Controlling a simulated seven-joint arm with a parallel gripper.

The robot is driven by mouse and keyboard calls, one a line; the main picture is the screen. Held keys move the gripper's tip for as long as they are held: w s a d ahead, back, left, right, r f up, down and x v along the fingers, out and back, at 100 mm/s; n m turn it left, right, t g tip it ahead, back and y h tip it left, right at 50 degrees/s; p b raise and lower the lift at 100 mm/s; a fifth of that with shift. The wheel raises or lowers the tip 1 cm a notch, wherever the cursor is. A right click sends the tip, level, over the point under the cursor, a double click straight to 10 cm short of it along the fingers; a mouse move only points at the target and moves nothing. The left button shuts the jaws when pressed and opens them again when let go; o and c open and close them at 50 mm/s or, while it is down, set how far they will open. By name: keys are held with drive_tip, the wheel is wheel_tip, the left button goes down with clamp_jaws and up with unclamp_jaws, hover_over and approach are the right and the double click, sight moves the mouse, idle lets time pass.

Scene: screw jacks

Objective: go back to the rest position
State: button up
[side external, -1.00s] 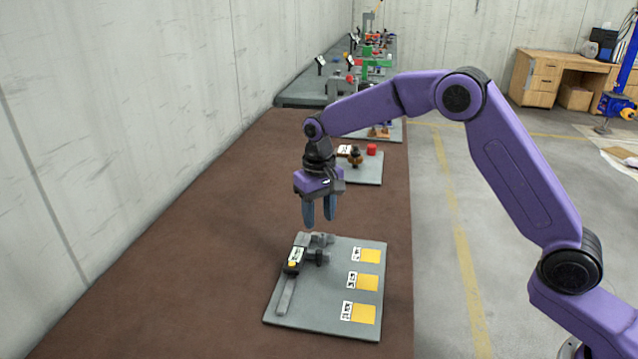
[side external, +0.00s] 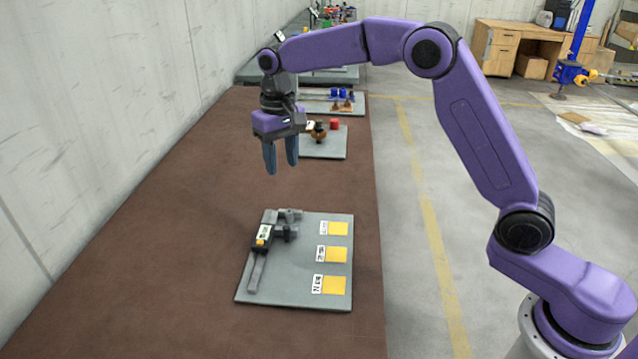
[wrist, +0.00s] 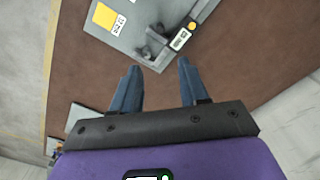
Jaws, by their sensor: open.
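My gripper (side external: 281,158) hangs in the air with its two blue fingers pointing down, apart and with nothing between them. It is above the brown table (side external: 190,210), behind the grey board in the side external view. In the wrist view the gripper (wrist: 158,78) also shows its fingers spread and empty. The grey board (side external: 300,285) carries a dark caliper-like tool (side external: 258,262) with a small label. Yellow squares (side external: 334,285) with white labels run along its right side. The board also shows in the wrist view (wrist: 115,37), beyond the fingertips.
A second grey board (side external: 330,148) behind the gripper holds a red cylinder (side external: 334,124) and a brown object (side external: 318,132). More boards with small items stand farther back. A concrete wall (side external: 110,90) runs along the left. The table between the boards is bare.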

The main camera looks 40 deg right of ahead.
drive_tip(key=s+r+n, duration=0.1)
drive_tip(key=s+n, duration=0.6)
drive_tip(key=s, duration=1.4)
drive_tip(key=s+d+f+n, duration=0.2)
drive_tip(key=s+d, duration=0.3)
drive_tip(key=s, duration=0.4)
drive_tip(key=s+d+f+n, duration=0.1)
drive_tip(key=s+d+n, duration=0.2)
drive_tip(key=s, duration=0.6)
drive_tip(key=d, duration=0.2)
drive_tip(key=shift+s+d+f+n, duration=0.3)
drive_tip(key=shift+f, duration=0.05)
